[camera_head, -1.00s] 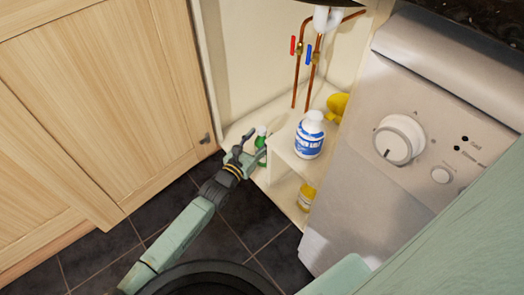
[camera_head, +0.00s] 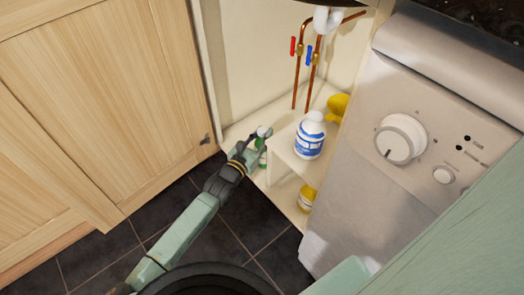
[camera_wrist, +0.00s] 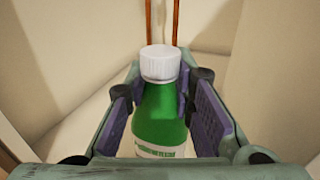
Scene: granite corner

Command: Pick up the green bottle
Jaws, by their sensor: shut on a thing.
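The green bottle (camera_wrist: 160,112) has a white cap and a pale label. In the wrist view it stands between the two purple-padded fingers of my gripper (camera_wrist: 162,108). My gripper is shut on the bottle, with the cap above the fingers. In the head view my gripper (camera_head: 251,149) reaches into the open cabinet at its left side. There the bottle (camera_head: 261,145) is partly hidden by the fingers. It looks upright on the cabinet floor; whether it touches the floor is hard to tell.
A white bottle with a blue label (camera_head: 309,137) stands on a small shelf (camera_head: 284,150) right of my gripper. A yellow object (camera_head: 338,106) is behind it, and a yellow container (camera_head: 306,198) is below. Copper pipes (camera_head: 296,75) rise at the back. A wooden door (camera_head: 110,90) is left, an appliance (camera_head: 400,185) right.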

